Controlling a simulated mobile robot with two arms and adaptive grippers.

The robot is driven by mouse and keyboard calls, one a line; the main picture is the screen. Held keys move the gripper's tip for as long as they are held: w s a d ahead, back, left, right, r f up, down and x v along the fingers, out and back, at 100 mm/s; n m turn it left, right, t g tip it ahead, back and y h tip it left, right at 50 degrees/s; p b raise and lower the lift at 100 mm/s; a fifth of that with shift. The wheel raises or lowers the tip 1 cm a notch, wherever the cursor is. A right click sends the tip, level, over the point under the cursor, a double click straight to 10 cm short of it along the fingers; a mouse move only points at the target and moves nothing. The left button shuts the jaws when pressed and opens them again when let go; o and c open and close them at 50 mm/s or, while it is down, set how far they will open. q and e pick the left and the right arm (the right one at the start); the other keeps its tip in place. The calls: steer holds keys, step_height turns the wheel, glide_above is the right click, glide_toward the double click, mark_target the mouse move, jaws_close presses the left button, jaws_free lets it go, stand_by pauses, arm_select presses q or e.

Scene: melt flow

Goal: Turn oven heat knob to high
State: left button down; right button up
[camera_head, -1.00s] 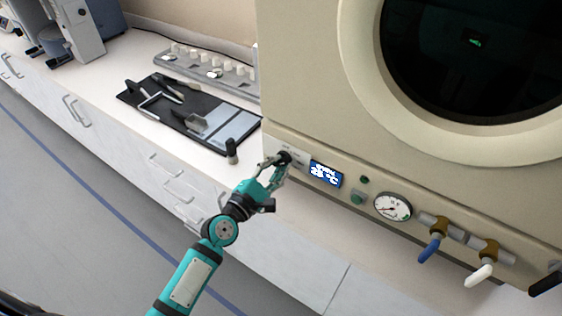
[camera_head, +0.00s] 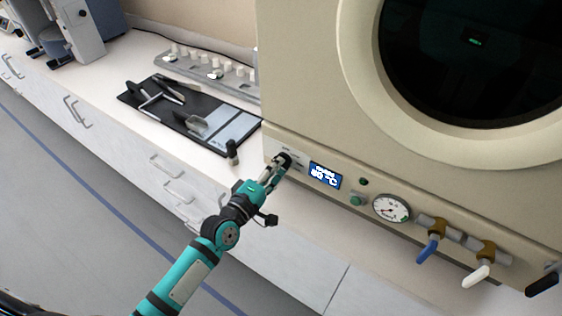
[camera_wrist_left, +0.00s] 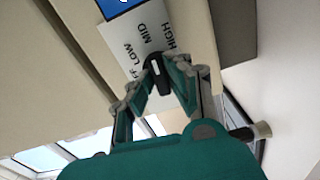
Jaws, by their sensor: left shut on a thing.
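The oven heat knob (camera_wrist_left: 157,74) is small and black with a white mark, on a pale label plate (camera_wrist_left: 182,20) reading OFF, LOW, MID and HIGH. In the left wrist view its upper end points roughly toward MID. In the head view the knob (camera_head: 285,158) is on the oven's front panel, left of the blue display (camera_head: 325,176). My left gripper (camera_head: 277,168) is shut on the knob, one finger on each side, as the left wrist view (camera_wrist_left: 159,85) also shows. My right gripper is not in view.
The oven (camera_head: 310,75) has a round dark window. A gauge (camera_head: 391,207), a blue valve handle (camera_head: 430,248) and a white one (camera_head: 477,275) are on the right. A black tray (camera_head: 150,108) and a small dark upright piece (camera_head: 232,152) are on the counter to the left.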

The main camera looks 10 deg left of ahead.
arm_select(q)
steer(key=m+p, duration=0.1)
steer(key=m, duration=0.3)
steer(key=shift+m, duration=0.4)
steer(key=shift+r+m+p, duration=0.1)
steer(key=shift+m+p, duration=0.5)
steer(key=shift+m, duration=0.4)
steer(key=c, duration=1.6)
jaws_free()
steer(key=o, duration=0.4)
